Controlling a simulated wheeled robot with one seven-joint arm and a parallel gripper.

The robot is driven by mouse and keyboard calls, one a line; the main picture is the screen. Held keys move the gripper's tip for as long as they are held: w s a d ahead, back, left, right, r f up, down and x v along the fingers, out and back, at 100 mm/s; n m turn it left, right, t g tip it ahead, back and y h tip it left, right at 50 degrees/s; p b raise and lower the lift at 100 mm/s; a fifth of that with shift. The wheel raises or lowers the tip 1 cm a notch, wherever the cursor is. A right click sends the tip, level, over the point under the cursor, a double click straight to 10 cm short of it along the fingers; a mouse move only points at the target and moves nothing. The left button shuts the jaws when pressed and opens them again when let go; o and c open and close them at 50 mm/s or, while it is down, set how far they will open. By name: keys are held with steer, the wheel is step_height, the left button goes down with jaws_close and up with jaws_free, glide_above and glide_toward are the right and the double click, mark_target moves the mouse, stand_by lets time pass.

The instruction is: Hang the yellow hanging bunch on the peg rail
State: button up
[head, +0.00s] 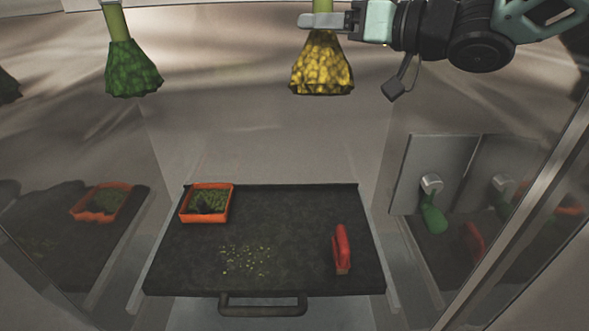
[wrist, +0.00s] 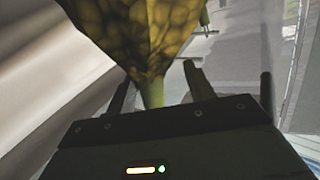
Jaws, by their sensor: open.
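The yellow hanging bunch (head: 321,72) hangs upright at the top of the head view, its stem running up out of frame. It also fills the upper middle of the wrist view (wrist: 135,30). My gripper (head: 322,20) is at the stem height, reaching in from the right. Its jaws are open, with the stem between or close beside the fingers; whether they touch it is unclear. In the wrist view the pale stem (wrist: 151,92) drops behind the gripper's dark body. The peg rail and the top of the stem are not visible.
A green bunch (head: 132,70) hangs to the left. Below is a dark tray (head: 290,215) with an orange box (head: 228,203), a red-handled brush (head: 341,248) and scattered yellow-green bits (head: 250,261). Glassy walls stand at both sides.

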steer(key=s, duration=0.7)
steer(key=w+a+f+t+h+b, duration=0.1)
steer(key=w+a+f+b, duration=0.15)
steer(key=f+b, duration=0.6)
steer(key=w+a+f+t+h+b, duration=0.1)
steer(key=w+f+b, duration=0.2)
steer(key=f, duration=1)
steer(key=w+a+f+t+b, duration=0.1)
steer(key=w+a+f+b, duration=0.15)
steer(key=f+b, duration=0.6)
steer(key=s+d+f+g+h+p, duration=0.1)
steer(key=s+d+f+g+h, duration=0.2)
steer(key=s, duration=0.6)
steer(key=s+d+f+m+g+h+p, duration=0.1)
steer(key=s+d+f+g+h, duration=0.3)
steer(key=s, duration=0.6)
steer(key=s+d+f+g+h+p, duration=0.1)
steer(key=s+d+f+g+h, duration=0.3)
steer(key=s+d, duration=0.3)
steer(key=s+g+h, duration=0.1)
steer(key=s, duration=0.2)
steer(key=shift+d, duration=0.25)
steer(key=shift+f, duration=0.1)
steer(key=o, duration=0.6)
